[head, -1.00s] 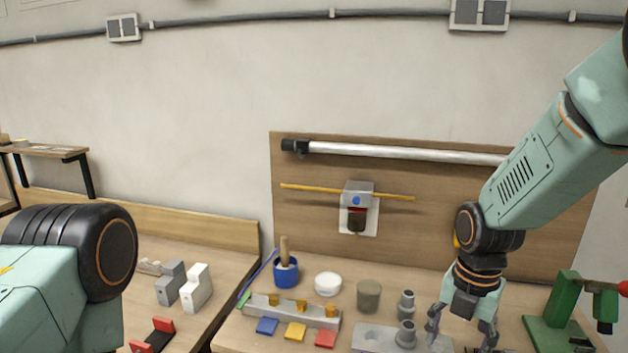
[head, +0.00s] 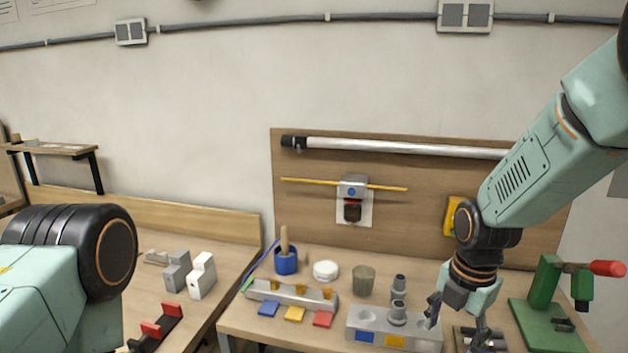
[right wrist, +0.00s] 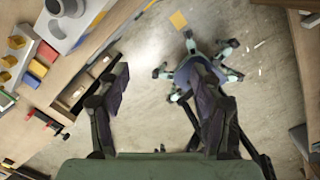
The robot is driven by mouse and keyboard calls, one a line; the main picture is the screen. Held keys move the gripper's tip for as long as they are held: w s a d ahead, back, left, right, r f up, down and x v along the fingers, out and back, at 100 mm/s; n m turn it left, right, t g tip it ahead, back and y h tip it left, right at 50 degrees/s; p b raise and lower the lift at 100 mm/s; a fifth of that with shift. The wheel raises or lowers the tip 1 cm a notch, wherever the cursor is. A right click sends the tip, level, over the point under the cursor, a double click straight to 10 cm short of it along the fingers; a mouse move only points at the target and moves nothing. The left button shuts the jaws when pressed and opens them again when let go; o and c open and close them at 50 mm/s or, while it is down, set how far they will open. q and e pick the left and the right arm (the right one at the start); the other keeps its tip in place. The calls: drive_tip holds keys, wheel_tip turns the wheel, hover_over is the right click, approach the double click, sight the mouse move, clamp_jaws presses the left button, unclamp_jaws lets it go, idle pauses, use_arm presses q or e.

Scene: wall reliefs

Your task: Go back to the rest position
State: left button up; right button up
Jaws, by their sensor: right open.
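My right gripper (head: 456,325) hangs at the lower right in the head view, in front of the bench, with its lower part near the picture's bottom edge. In the right wrist view its two dark fingers (right wrist: 162,98) stand wide apart with nothing between them. That view looks down past the bench edge to the grey floor (right wrist: 150,60). My left arm shows at the left edge of the head view, but its gripper is out of the picture.
The bench holds a grey block (head: 370,322) with pegs, a blue pot (head: 286,262), a white bowl (head: 326,271), a grey cup (head: 363,281) and a green press (head: 545,300) right of my gripper. A wooden panel (head: 420,215) stands behind. Floor beside the bench looks mostly clear.

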drive_tip(key=s+a+f+m+t+b, duration=0.15)
drive_tip(key=s+f+m+b, duration=0.25)
drive_tip(key=f+m, duration=0.7)
drive_tip(key=s+f+m+t+b, duration=0.2)
drive_tip(key=s+f+m+b, duration=0.2)
drive_tip(key=f+m, duration=0.75)
use_arm(q)
wheel_tip(320, 180, down, 18)
drive_tip(key=b, duration=0.9)
drive_tip(key=shift+w+b, duration=0.25)
drive_tip(key=shift+b, duration=0.15)
use_arm(e)
drive_tip(key=s+f+m+g, duration=0.1)
drive_tip(key=s+f+g, duration=0.1)
drive_tip(key=s+f, duration=0.7)
drive_tip(key=s+f+m+g, duration=0.2)
drive_tip(key=s+f, duration=0.6)
drive_tip(key=s, duration=0.5)
drive_tip(key=shift+s+d+f, duration=0.15)
drive_tip(key=shift+s+f, duration=0.1)
drive_tip(key=shift+f, duration=0.15)
use_arm(q)
drive_tip(key=shift+a, duration=0.15)
